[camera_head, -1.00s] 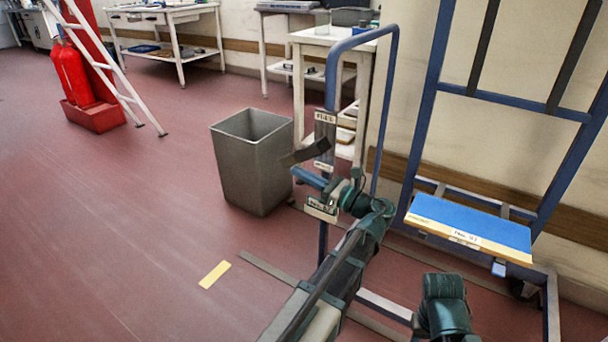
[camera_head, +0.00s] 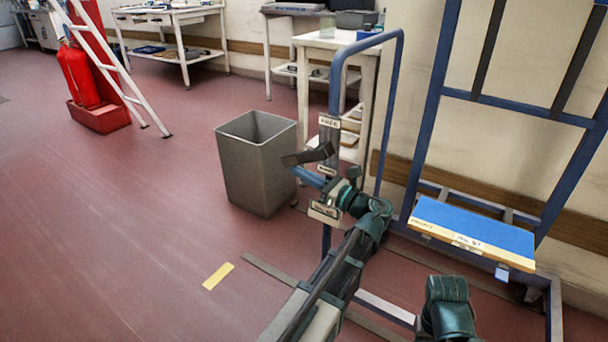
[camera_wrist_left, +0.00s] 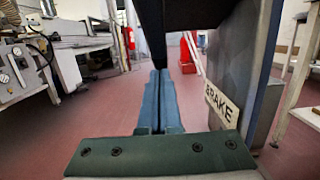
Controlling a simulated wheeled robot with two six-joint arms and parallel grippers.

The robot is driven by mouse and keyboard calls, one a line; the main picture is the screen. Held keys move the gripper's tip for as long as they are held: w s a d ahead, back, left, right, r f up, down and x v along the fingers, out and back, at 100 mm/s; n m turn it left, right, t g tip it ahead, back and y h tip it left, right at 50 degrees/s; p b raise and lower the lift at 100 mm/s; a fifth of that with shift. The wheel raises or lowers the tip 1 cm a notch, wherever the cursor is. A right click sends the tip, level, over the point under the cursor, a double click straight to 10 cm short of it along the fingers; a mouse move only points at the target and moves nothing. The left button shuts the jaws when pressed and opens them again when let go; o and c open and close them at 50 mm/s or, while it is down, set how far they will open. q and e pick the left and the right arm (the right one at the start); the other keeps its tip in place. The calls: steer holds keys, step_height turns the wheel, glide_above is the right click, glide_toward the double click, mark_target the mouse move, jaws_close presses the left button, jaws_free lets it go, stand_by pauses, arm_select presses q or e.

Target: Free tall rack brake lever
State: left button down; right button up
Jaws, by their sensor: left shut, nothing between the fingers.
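The tall rack (camera_head: 432,110) has a blue tube frame. On its near post is a plate with a FREE label (camera_head: 330,121) at the top and a BRAKE label (camera_head: 326,170) below. The dark brake lever (camera_head: 306,157) sticks out to the left between these labels, close to the BRAKE one. My left gripper (camera_head: 300,174) is shut and empty, its blue fingers just under the lever. In the left wrist view the shut fingers (camera_wrist_left: 160,80) lie beneath the black lever (camera_wrist_left: 200,12), beside the BRAKE label (camera_wrist_left: 222,105). I cannot tell whether they touch the lever. My right gripper is out of view.
A grey bin (camera_head: 257,165) stands just left of the post. A blue-topped shelf (camera_head: 475,228) sits low on the rack at right. A white table (camera_head: 340,42) is behind. A white ladder (camera_head: 115,70) and red extinguisher (camera_head: 80,75) stand far left. The left floor is open.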

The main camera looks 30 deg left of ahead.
mark_target(295, 154)
arm_select(q)
steer(key=a+y+b, duration=0.1)
steer(key=b, duration=0.1)
steer(key=a+r+y+b, duration=0.1)
steer(key=shift+a+b, duration=0.1)
steer(key=shift+b, duration=0.25)
steer(key=shift+w+a+r+y+p, duration=0.15)
steer(key=shift+r+y+p, duration=0.15)
steer(key=shift+r, duration=0.35)
steer(key=shift+s+a+r+y+p, duration=0.15)
steer(key=shift+r+y+p, duration=0.15)
steer(key=shift+r, duration=0.3)
steer(key=shift+w+a+r+t+p, duration=0.1)
steer(key=shift+a+r+t+p, duration=0.1)
steer(key=shift+r+p, duration=0.4)
steer(key=shift+w+a+r+t+p, duration=0.1)
steer(key=shift+a+r+p, duration=0.1)
steer(key=shift+r+p, duration=0.4)
steer(key=shift+a+r+y+b, duration=0.1)
steer(key=shift+r+y+b, duration=0.15)
steer(key=shift+y+b, duration=0.35)
steer(key=shift+r, duration=0.55)
steer(key=shift+r+p, duration=0.3)
steer(key=shift+r, duration=0.1)
